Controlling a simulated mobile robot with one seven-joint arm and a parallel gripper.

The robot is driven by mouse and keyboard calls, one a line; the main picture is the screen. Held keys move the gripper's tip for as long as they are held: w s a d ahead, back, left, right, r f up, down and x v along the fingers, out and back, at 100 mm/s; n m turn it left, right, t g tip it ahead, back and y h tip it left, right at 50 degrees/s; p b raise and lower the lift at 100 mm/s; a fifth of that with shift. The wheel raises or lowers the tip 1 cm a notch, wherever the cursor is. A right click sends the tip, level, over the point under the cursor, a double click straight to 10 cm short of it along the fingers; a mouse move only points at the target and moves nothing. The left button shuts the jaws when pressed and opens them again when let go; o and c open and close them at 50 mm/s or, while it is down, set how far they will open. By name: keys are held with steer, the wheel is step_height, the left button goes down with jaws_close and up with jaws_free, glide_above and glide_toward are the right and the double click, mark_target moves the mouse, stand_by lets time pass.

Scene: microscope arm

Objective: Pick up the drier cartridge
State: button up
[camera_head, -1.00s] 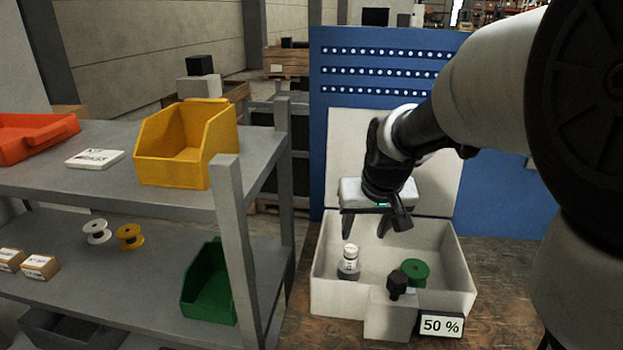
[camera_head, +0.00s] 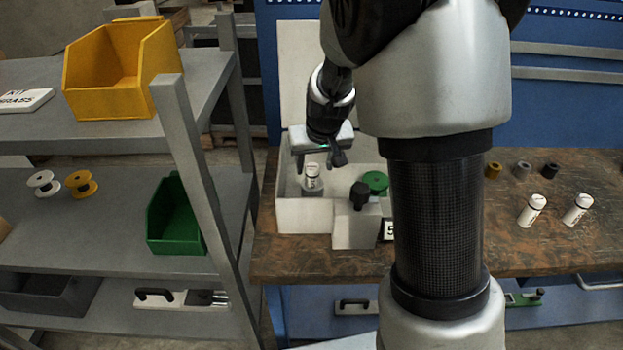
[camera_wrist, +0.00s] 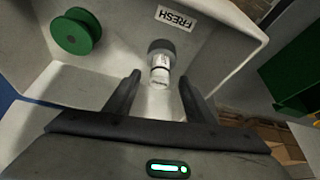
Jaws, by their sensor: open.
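A white drier cartridge (camera_head: 312,180) with dark print stands upright in a grey round base inside the white box (camera_head: 290,214). In the wrist view the cartridge (camera_wrist: 160,70) shows in line with the gap between my fingers, with its grey base (camera_wrist: 161,45) beyond. My gripper (camera_head: 318,164) is open and empty, pointing down over the box. Its fingertips (camera_wrist: 160,79) lie on either side of the cartridge in the wrist picture. I cannot tell whether they are level with its top. Two similar white cartridges, one left (camera_head: 531,210) and one right (camera_head: 577,209), lie on the bench.
A green spool (camera_head: 375,182) and a black knob (camera_head: 360,194) are close to the right. A "FRESH" label (camera_wrist: 179,18) is on the box. Small rings (camera_head: 522,169) lie on the wooden bench (camera_head: 560,245). A grey shelf with yellow (camera_head: 120,70) and green bins (camera_head: 176,220) stands left.

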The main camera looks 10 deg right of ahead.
mark_target(313, 168)
steer(key=x, duration=0.5)
steer(key=shift+w+r, duration=0.1)
steer(key=shift+w, duration=0.35)
steer(key=shift+c, duration=0.3)
steer(key=c, duration=1.1)
